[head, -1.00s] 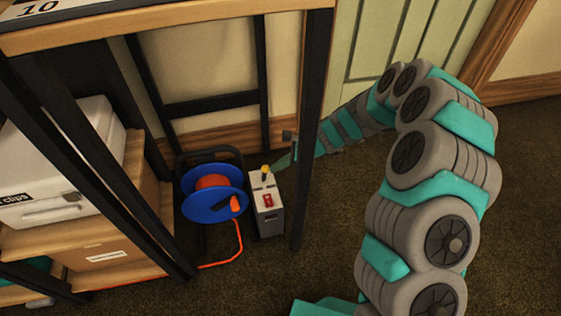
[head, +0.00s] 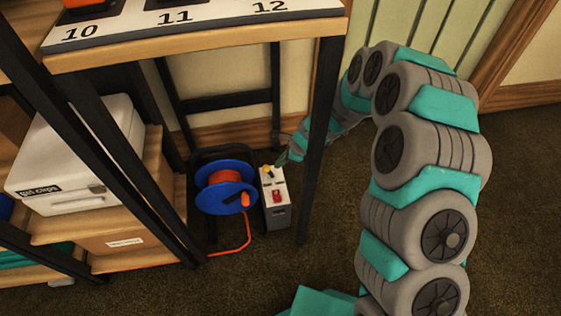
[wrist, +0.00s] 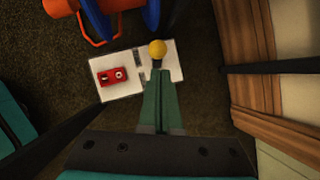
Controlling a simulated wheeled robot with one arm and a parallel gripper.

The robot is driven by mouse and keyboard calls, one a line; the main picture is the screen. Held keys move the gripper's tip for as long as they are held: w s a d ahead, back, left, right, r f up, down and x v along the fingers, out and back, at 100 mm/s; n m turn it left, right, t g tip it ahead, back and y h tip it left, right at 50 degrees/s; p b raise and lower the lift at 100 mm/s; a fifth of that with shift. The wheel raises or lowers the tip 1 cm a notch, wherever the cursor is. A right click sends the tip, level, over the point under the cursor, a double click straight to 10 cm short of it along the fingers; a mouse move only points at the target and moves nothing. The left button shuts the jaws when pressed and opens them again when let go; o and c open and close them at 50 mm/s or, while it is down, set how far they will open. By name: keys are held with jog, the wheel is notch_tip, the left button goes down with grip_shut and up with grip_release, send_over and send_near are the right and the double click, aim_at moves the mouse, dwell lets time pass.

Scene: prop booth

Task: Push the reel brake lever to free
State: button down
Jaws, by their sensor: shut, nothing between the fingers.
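The brake lever's yellow knob (wrist: 157,49) shows just beyond my fingertips in the wrist view. It also shows at the top of the pale box in the head view (head: 267,170). The box (wrist: 122,89) has a red switch (wrist: 111,75) and dark slot marks beside the lever; it stands on the floor (head: 277,214). My gripper (wrist: 160,75) is shut and empty, its green fingers pointing at the knob and overlapping the box. Whether they touch the lever is unclear. In the head view my gripper (head: 283,159) is partly behind a dark shelf post.
A blue reel (head: 222,166) with orange cable stands left of the box. A dark shelf post (head: 319,140) rises just right of it. Shelves with a white case (head: 80,150) are at left. Open carpet lies in front of the box.

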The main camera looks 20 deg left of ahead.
jog(key=shift+r, duration=0.2)
jog(key=p+v, duration=0.2)
jog(key=v, duration=1.1)
jog(key=shift+s, duration=0.4)
